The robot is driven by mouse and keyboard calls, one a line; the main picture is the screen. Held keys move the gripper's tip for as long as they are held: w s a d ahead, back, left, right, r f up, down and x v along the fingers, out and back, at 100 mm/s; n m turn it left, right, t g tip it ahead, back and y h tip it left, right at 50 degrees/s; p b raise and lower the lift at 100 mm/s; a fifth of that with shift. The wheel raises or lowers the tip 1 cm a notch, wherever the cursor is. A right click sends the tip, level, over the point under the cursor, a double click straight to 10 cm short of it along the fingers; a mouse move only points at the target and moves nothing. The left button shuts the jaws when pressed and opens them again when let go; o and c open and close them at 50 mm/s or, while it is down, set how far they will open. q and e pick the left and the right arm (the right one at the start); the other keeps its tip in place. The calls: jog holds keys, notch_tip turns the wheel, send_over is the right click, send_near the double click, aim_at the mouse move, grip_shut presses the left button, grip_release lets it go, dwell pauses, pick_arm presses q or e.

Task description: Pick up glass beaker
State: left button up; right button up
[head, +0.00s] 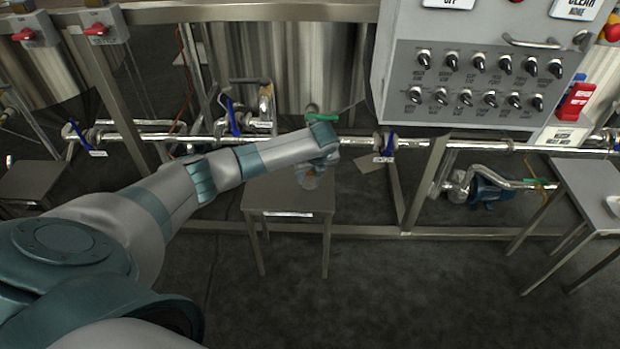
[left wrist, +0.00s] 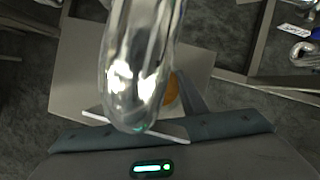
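A small glassy shape with an amber tint, apparently the glass beaker (head: 311,179), stands on a small grey table (head: 280,200) in the head view. My left gripper (head: 325,161) is just above and beside it, and its wrist hides part of this area. In the left wrist view an amber patch (left wrist: 172,92) shows beside a grey finger. A large shiny, rounded shape (left wrist: 138,70) fills the middle there and hides most of the fingers. I cannot tell whether they are apart or touch the beaker. My right gripper is not in view.
A steel pipe (head: 352,143) with valves runs close behind the table. A control panel (head: 480,75) hangs at the upper right. Another table (head: 590,195) stands at the right and one (head: 32,182) at the left. The floor in front is clear.

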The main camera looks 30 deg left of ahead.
pick_arm(q)
jog(key=shift+c, duration=1.4)
jog(key=shift+r, duration=0.15)
